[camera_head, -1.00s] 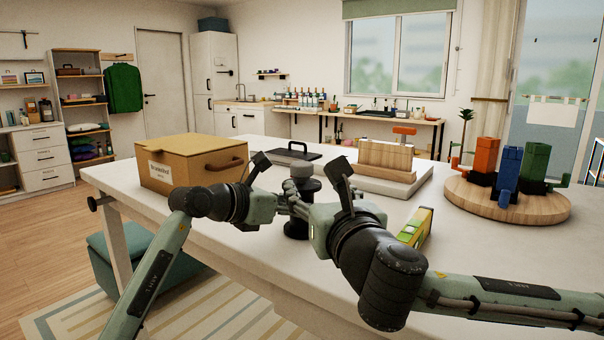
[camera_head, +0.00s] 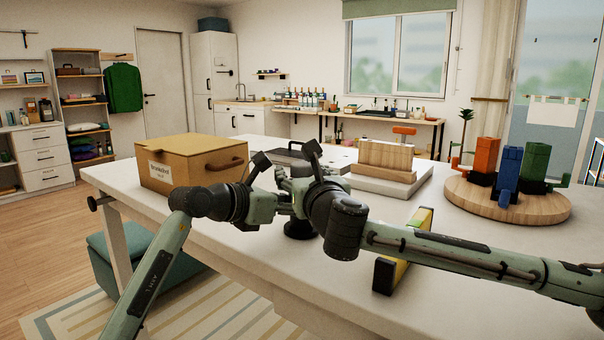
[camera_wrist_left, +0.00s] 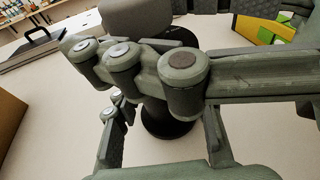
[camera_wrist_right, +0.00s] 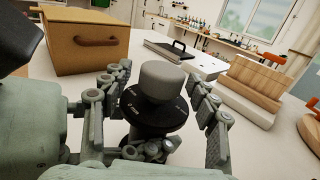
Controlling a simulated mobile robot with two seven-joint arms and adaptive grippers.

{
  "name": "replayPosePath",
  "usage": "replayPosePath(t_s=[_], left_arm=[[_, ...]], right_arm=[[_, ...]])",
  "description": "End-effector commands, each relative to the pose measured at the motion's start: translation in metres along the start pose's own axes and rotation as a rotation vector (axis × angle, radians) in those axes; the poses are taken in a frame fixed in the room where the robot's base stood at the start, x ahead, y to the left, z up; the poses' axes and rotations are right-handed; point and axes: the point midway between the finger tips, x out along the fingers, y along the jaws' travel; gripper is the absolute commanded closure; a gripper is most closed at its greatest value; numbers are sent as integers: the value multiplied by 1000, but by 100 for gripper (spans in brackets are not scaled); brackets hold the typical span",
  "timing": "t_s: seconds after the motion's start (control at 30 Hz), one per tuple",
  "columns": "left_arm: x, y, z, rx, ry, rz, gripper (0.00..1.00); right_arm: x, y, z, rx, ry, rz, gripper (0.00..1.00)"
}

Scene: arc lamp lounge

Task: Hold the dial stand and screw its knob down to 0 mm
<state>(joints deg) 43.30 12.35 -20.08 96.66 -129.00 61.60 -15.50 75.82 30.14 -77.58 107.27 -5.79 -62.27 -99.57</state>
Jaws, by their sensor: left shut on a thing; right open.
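The dial stand shows in the right wrist view as a grey round knob (camera_wrist_right: 162,80) above a black marked collar (camera_wrist_right: 155,112). In the head view its black base (camera_head: 300,229) stands on the table and the grippers mostly hide the rest. My left gripper (camera_wrist_left: 112,100) is shut around the black column below the collar; it also shows low in the right wrist view (camera_wrist_right: 146,150). My right gripper (camera_wrist_right: 163,84) is open, with one finger on each side of the knob; gaps show on both sides. The dial's reading is too small to tell.
A cardboard box (camera_head: 190,165) stands left of the stand. A dark clipboard-like plate (camera_wrist_right: 180,52) and a wooden block (camera_head: 385,160) on a white slab lie behind. A yellow level (camera_head: 403,252) lies under my right arm. A round wooden board (camera_head: 508,203) with coloured holders is at right.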

Motion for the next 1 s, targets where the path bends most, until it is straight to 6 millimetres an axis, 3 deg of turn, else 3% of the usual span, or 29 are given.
replayPosePath(t_s=[0.17,0.57,1.0], left_arm=[[0,0,1,1,-3,0,100],[0,0,1,0,-3,0,100],[0,0,2,1,-3,0,100]], right_arm=[[0,0,0,0,0,0,42],[0,0,0,0,0,-1,91],[1,-2,-1,0,3,97,92]])
